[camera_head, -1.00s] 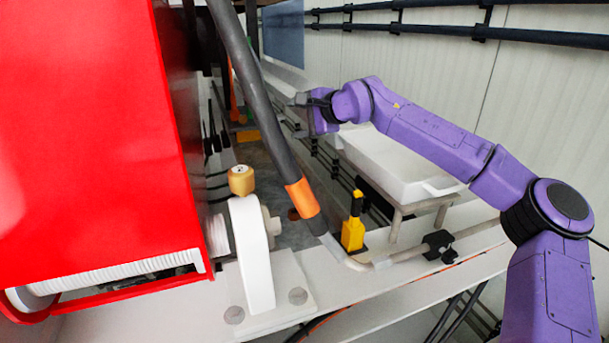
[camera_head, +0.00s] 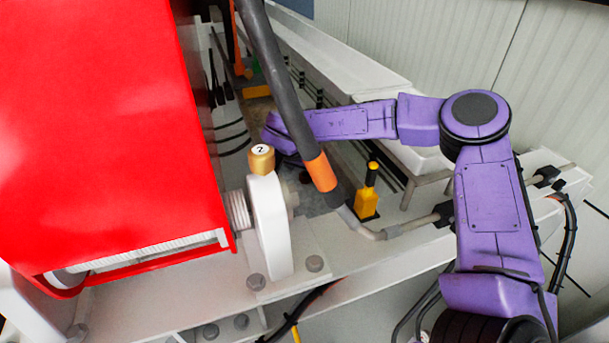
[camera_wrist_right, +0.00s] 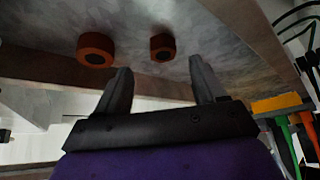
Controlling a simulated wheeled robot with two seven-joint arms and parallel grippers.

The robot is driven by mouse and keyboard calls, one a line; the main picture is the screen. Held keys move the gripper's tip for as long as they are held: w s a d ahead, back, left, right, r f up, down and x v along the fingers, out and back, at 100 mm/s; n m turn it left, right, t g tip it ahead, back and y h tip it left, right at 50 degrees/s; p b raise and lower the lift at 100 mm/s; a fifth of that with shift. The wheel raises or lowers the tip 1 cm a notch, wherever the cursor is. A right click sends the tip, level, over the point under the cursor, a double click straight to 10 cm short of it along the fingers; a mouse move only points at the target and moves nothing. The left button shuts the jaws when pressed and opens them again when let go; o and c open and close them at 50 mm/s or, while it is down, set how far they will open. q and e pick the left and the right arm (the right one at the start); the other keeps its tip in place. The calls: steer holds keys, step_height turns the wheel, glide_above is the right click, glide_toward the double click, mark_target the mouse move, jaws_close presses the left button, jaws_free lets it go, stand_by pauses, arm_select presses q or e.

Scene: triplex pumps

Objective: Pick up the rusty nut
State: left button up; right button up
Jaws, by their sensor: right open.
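The right wrist view shows two rusty brown round nuts with dark holes on a grey metal surface. One rusty nut (camera_wrist_right: 162,46) lies just beyond the gap between my right fingertips. The other rusty nut (camera_wrist_right: 96,49) is left of the left finger. My right gripper (camera_wrist_right: 160,65) is open, with nothing between its fingers. In the head view my right arm reaches left behind the dark pipe, and its fingers are largely hidden. My left gripper is not in view.
The large red housing (camera_head: 110,130) fills the left of the head view. A dark pipe with an orange band (camera_head: 317,172) slants in front of my right forearm. A white flange (camera_head: 268,230) and a yellow-and-black fitting (camera_head: 367,200) stand nearby on the white frame.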

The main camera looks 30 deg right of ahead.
mark_target(305, 174)
steer(key=p+x, duration=0.1)
steer(key=x, duration=0.3)
steer(key=shift+w+f, duration=0.2)
steer(key=shift+a, duration=0.15)
steer(key=c, duration=1.2)
steer(key=shift+o, duration=0.2)
